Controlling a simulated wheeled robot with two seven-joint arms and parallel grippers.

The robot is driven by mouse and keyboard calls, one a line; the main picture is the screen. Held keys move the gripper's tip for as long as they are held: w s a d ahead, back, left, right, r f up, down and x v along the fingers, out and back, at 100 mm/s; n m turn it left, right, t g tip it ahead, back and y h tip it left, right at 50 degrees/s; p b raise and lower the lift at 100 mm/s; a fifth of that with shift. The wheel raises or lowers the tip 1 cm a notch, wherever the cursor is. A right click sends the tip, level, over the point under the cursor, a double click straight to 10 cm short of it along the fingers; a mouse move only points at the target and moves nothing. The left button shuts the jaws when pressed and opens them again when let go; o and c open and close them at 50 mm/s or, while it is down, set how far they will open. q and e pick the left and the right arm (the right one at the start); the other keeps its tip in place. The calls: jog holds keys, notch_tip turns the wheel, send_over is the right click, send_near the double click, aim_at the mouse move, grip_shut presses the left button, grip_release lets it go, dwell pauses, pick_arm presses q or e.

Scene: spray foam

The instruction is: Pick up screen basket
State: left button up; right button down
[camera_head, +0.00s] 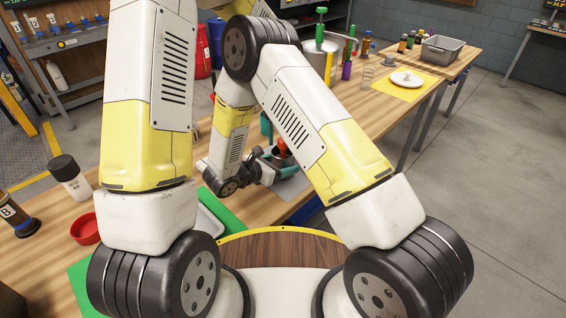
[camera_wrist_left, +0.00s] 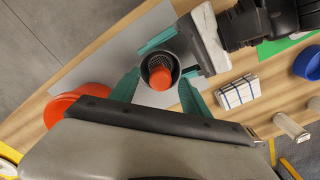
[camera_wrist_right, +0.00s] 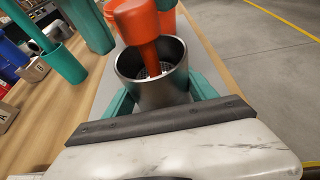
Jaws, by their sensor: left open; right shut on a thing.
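A dark metal cup (camera_wrist_right: 165,92) stands on a grey mat, with a fine mesh screen basket (camera_wrist_left: 152,64) inside it. An orange-red rounded piece (camera_wrist_right: 140,22) sits in the basket and rises above the rim; it also shows in the head view (camera_head: 282,148). My right gripper (camera_wrist_right: 160,100) is shut on the metal cup, one teal finger on each side. My left gripper (camera_wrist_left: 158,88) is open, its teal fingers apart on either side of the cup in the left wrist view. In the head view my arms partly hide the cup and both grippers.
An orange container (camera_wrist_left: 75,100) stands close to the cup. A striped box (camera_wrist_left: 237,92) and a blue round item (camera_wrist_left: 307,63) lie on the other side. A red dish (camera_head: 85,230) and a white-labelled bottle (camera_head: 70,178) are on the left of the table.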

pick_arm(q)
notch_tip(320, 180, down, 2)
jog(key=shift+f, duration=0.1)
grip_shut()
jog(key=shift+r, duration=0.2)
dwell(0.4)
notch_tip(320, 180, up, 18)
jog(key=shift+f, duration=0.15)
dwell(1.0)
dwell(0.4)
